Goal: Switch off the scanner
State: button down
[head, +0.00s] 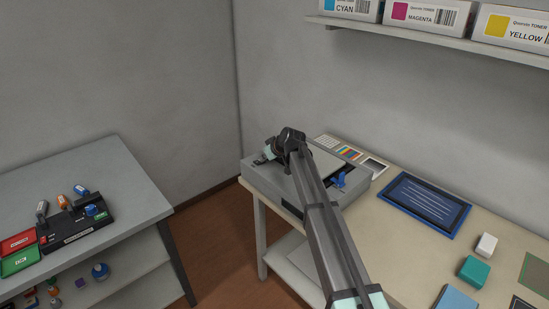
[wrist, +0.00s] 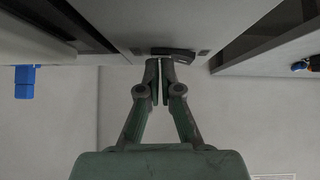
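The scanner appears to be the grey box-shaped device (head: 262,178) at the far left end of the beige table, partly hidden behind my arm. In the wrist view its pale grey face (wrist: 130,22) fills the top middle, with a small dark switch-like part (wrist: 180,55) at its edge. My gripper (wrist: 158,66) has its fingertips together, with only a thin gap and nothing seen between them. The tips are right at the dark part; I cannot tell whether they touch it. Its on or off position is unclear. The fingertips cannot be made out in the head view.
A blue part (head: 339,181) shows at the scanner's right side. A blue-framed panel (head: 425,203), a white block (head: 486,245) and a teal block (head: 473,271) lie on the beige table (head: 400,240). A grey table (head: 110,170) stands left across a floor gap. Toner boxes (head: 420,17) sit on a high shelf.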

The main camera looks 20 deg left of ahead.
jog(key=shift+s+f, duration=0.3)
jog(key=shift+s+a+r, duration=0.1)
jog(key=shift+s+a, duration=0.15)
jog(key=shift+s, duration=0.25)
jog(key=shift+a+r, duration=0.1)
jog(key=shift+r, duration=0.3)
notch_tip(320, 180, up, 4)
jog(key=shift+s+p, duration=0.1)
jog(key=shift+p, duration=0.4)
jog(key=b+v, duration=0.3)
jog(key=v, duration=0.6)
jog(key=shift+s+d, duration=0.2)
jog(key=shift+d, duration=0.1)
jog(key=shift+r, duration=0.15)
